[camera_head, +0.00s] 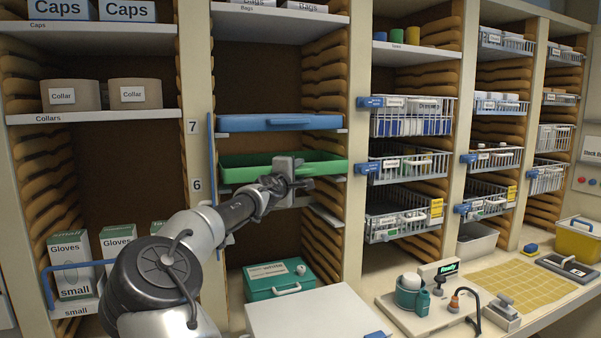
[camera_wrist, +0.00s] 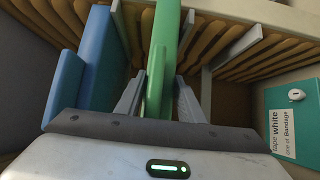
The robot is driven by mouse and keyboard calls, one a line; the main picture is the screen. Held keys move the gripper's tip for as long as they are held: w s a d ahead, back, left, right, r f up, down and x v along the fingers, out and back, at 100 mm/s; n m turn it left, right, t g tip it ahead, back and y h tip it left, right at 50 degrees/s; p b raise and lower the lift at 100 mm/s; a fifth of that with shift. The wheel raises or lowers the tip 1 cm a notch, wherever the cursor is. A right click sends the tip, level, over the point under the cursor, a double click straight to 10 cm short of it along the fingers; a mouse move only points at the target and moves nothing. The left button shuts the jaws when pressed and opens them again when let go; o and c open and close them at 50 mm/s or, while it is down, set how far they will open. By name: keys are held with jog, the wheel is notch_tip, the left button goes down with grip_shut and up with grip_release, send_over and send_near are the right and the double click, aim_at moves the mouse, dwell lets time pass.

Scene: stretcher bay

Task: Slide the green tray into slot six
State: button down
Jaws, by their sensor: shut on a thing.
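The green tray (camera_head: 236,168) is in the second bay from the left, below a blue tray (camera_head: 270,123). Its height is between the number 7 label (camera_head: 193,127) and the number 6 label (camera_head: 197,185) on the left post, a little above the 6. My gripper (camera_head: 287,181) is at the tray's front edge. In the wrist view, the fingers (camera_wrist: 159,98) are shut on the green tray (camera_wrist: 162,45), one on each side. My gripper hides part of the front. I cannot tell how far the tray sits on its runners.
The blue tray lies close above, also in the wrist view (camera_wrist: 97,65). A teal box (camera_head: 278,281) stands below in the bay. Posts flank the bay. Wire baskets (camera_head: 410,118) project on the right; glove boxes (camera_head: 72,265) stand left. A white surface (camera_head: 315,320) lies in front.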

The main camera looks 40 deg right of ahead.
jog(key=shift+w+d+f, duration=0.1)
jog(key=shift+w+d, duration=0.15)
jog(key=shift+w, duration=0.7)
jog(key=shift+w+d+f, duration=0.1)
jog(key=shift+w+d, duration=0.1)
jog(key=shift+w, duration=0.75)
jog(key=shift+w+r, duration=0.1)
jog(key=shift+w+d, duration=0.1)
jog(key=shift+w, duration=0.2)
jog(key=shift+f+b, duration=0.95)
jog(key=shift+f, duration=0.1)
jog(key=c, duration=1.1)
grip_release()
jog(key=shift+f, duration=0.1)
jog(key=shift+s, duration=0.1)
